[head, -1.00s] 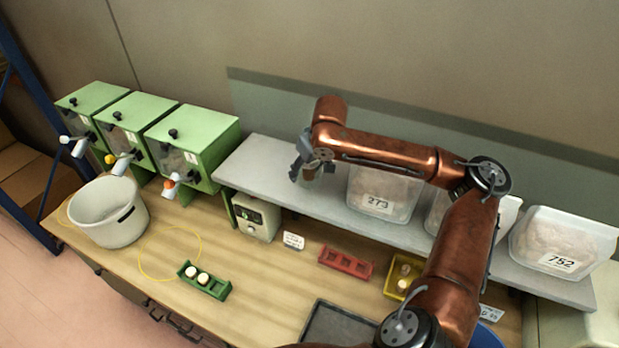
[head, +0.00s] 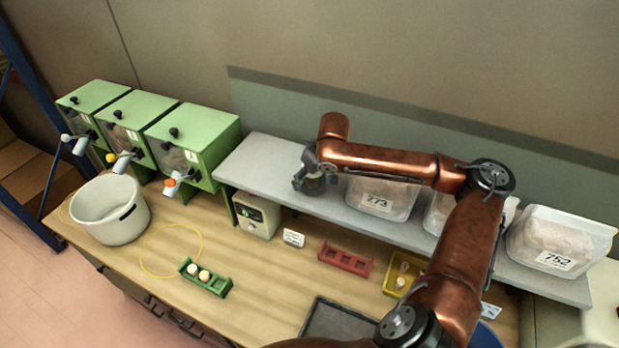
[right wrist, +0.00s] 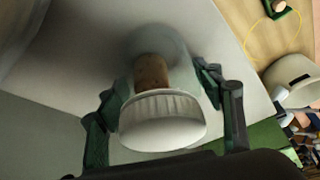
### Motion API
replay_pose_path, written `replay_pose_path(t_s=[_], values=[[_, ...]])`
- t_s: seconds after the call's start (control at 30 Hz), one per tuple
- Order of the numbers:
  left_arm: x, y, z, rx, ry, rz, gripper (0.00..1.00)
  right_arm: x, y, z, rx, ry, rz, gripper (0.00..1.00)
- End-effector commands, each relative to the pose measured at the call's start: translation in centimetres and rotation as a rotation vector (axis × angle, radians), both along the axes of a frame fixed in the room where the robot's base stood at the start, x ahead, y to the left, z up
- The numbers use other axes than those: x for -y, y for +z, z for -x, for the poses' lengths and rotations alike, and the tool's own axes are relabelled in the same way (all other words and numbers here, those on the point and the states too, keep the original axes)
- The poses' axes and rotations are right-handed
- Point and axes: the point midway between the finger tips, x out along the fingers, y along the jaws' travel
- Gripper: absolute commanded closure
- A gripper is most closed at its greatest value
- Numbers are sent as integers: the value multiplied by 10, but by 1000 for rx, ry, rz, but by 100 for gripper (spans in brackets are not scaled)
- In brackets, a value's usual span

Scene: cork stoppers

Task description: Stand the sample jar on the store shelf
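The sample jar (right wrist: 160,115) is a clear jar with a white ribbed lid and a brown cork inside. In the right wrist view it sits between the two fingers of my right gripper (right wrist: 163,85), whose pads lie against its sides. In the head view my right gripper (head: 316,182) is over the left part of the grey store shelf (head: 262,160), left of the tub marked 273, and mostly hides the jar. The jar looks roughly upright; I cannot tell whether its base touches the shelf. My left gripper is out of view.
Clear tubs marked 273 (head: 378,200) and 752 (head: 560,245) stand on the shelf. Its left end is bare. Below are a red rack (head: 345,260), a green rack with pale stoppers (head: 207,281), a yellow tray (head: 392,285) and a dark tray (head: 335,322). Green dispensers (head: 190,150) stand left.

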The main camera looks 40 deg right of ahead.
Motion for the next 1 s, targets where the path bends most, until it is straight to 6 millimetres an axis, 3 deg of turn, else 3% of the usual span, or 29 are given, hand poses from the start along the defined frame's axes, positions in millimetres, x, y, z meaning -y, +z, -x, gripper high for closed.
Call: replay_pose_path(t_s=[0.47, 1.0], values=[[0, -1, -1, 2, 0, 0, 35, 0, 7, 2, 2, 0, 1, 31], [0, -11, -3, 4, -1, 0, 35, -1, 99, 39, 3, -2, 2, 31]])
